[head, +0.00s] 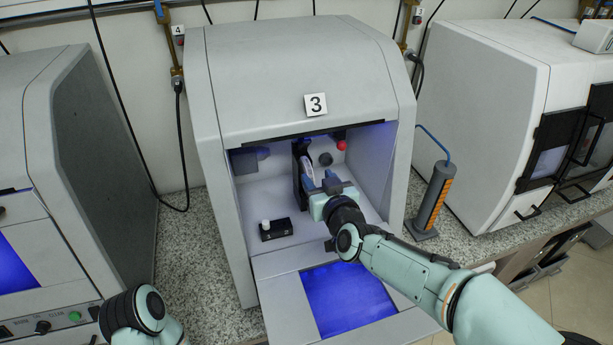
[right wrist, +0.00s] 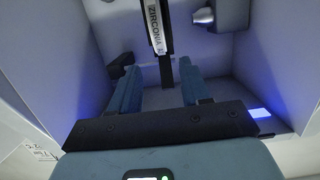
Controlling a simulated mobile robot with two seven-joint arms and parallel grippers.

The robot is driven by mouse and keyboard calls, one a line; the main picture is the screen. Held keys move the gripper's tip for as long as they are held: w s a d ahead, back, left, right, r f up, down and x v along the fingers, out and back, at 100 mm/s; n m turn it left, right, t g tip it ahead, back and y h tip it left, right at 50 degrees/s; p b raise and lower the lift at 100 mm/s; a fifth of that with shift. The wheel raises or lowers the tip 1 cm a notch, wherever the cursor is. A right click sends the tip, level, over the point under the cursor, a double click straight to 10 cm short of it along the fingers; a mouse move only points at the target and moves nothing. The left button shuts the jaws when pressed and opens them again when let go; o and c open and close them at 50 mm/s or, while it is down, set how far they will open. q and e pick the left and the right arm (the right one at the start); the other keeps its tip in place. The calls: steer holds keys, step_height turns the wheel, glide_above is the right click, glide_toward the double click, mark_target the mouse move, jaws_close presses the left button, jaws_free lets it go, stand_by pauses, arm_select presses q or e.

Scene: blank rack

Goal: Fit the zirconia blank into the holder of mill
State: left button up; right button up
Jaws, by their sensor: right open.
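The open chamber of mill 3 (head: 300,85) is in the middle of the head view. Inside it stands a dark upright holder (head: 297,172), which also shows in the right wrist view (right wrist: 166,70). The zirconia blank (right wrist: 157,30) is seen edge-on as a pale strip lettered ZIRCONIA, upright at the holder. How fully it is seated I cannot tell. My right gripper (right wrist: 160,82) is inside the chamber, open and empty. Its two blue fingers are apart, with the blank beyond and between their tips. In the head view the right gripper (head: 318,182) partly hides holder and blank. My left gripper is out of view.
A small black block with a white knob (head: 275,229) sits on the chamber floor at left. A grey spindle (right wrist: 203,15) and a red knob (head: 342,145) are at the back. The lowered door (head: 345,297) lies in front. Other machines stand on both sides.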

mark_target(309, 167)
steer(key=p+x, duration=0.1)
steer(key=x, duration=0.6)
steer(key=shift+a, duration=0.1)
steer(key=shift+s, duration=0.15)
steer(key=shift+r, duration=0.1)
jaws_close()
